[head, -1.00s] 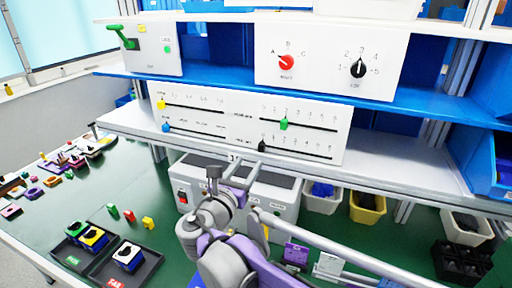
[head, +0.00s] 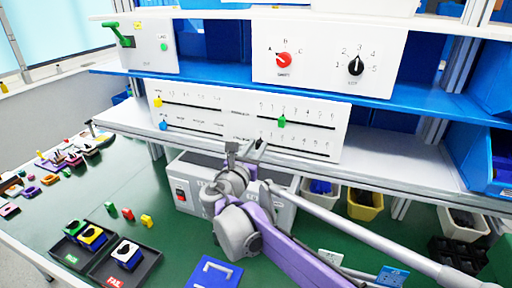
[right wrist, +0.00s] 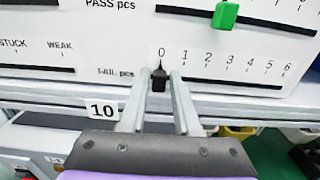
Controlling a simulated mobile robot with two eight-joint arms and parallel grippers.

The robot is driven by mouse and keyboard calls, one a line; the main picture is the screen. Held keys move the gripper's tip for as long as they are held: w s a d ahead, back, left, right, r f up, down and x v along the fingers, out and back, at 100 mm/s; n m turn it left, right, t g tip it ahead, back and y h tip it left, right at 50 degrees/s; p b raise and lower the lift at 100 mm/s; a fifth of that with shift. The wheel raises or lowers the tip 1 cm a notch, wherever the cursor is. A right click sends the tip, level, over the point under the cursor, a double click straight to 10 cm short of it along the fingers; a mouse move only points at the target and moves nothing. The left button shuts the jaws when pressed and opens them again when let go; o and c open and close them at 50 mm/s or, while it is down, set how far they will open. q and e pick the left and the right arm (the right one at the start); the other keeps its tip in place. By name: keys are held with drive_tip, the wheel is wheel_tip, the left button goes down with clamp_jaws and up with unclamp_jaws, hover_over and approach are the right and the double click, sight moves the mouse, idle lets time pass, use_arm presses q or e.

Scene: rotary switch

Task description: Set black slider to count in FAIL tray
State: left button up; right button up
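The black slider (right wrist: 159,79) sits at the 0 mark of the FAIL pcs scale (right wrist: 232,83) on the white panel, as the right wrist view shows. My right gripper (right wrist: 160,76) is open, with one finger on each side of the slider's knob and small gaps between. In the head view my right gripper (head: 246,148) is at the panel's lower edge and partly hides that scale. My left gripper is not in view.
A green slider (head: 281,121) is on the PASS scale just above, at 2. Yellow (head: 157,102) and blue (head: 163,126) sliders are at the panel's left. The PASS tray (head: 66,262) holds two blocks. A shelf edge runs below the panel.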

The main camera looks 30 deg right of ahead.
clamp_jaws()
idle(1.1)
